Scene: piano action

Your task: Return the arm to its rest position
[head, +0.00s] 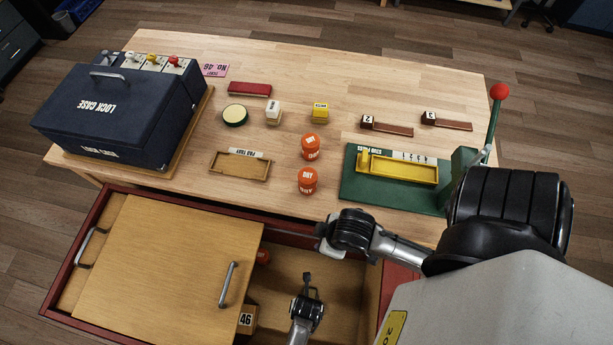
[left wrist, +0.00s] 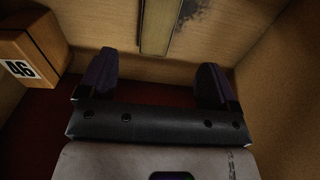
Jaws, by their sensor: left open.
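My left gripper (head: 309,283) hangs over the uncovered right part of the open red-edged drawer (head: 334,287). In the left wrist view its two dark fingers (left wrist: 155,82) are spread apart with nothing between them. A wooden block marked 46 (head: 247,319) is left of the gripper, near the edge of the wooden cover; it also shows in the left wrist view (left wrist: 25,62). My right gripper (head: 326,240) is at the table's front edge above the drawer's back; its fingers are too small to read.
A wooden cover (head: 165,262) with a handle lies over the drawer's left part. On the table are a navy lock case (head: 110,115), orange jars (head: 307,181), a small tray (head: 240,166) and a green press (head: 390,190) with a red-knobbed lever.

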